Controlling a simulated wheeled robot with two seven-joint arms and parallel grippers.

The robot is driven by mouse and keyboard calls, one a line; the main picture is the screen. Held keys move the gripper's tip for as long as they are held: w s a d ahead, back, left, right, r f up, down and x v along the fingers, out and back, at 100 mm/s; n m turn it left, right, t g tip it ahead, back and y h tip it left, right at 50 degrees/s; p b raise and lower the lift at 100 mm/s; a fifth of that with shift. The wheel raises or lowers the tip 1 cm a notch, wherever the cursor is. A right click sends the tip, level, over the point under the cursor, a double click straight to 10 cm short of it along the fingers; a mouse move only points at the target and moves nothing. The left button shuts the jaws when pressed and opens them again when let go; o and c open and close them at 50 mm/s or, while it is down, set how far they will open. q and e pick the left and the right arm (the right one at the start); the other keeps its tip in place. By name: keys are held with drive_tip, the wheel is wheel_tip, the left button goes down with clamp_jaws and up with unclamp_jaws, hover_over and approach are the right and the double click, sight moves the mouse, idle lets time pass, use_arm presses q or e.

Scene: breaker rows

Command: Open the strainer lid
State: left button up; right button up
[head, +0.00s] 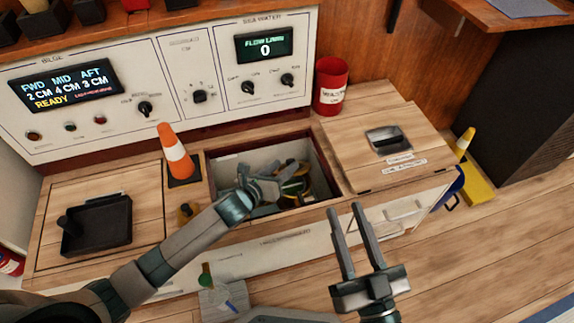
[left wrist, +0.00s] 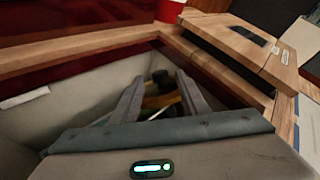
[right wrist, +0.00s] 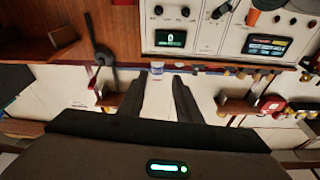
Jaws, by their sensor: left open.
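The open well (head: 225,168) in the wooden counter has pale inner walls. Inside it lies a partly hidden fitting with yellow and dark green parts (head: 296,186), which may be the strainer; its lid cannot be told apart. My left gripper (head: 280,184) reaches into the well, open, close to this fitting. In the left wrist view the fingers (left wrist: 160,84) are apart, with yellow and dark parts (left wrist: 160,98) between and beyond them. Contact cannot be told. My right gripper (head: 345,211) is open and empty, above the floor in front of the counter.
An orange cone (head: 175,151) stands left of the well. A wooden hatch (head: 350,140) with a dark recessed handle lies to the right, with a red can (head: 330,88) behind it. A black tray (head: 97,225) sits far left. A control panel (head: 200,75) rises behind.

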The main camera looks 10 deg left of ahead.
use_arm(q)
drive_tip(key=shift+x, duration=1.45)
use_arm(e)
drive_tip(key=shift+s+r+t+y, duration=0.15)
drive_tip(key=shift+s+r+t, duration=0.2)
drive_tip(key=shift+r, duration=0.3)
drive_tip(key=shift+s+r+t+y, duration=0.15)
drive_tip(key=shift+s+r+t, duration=0.1)
drive_tip(key=shift+r+t, duration=0.3)
use_arm(q)
clamp_jaws()
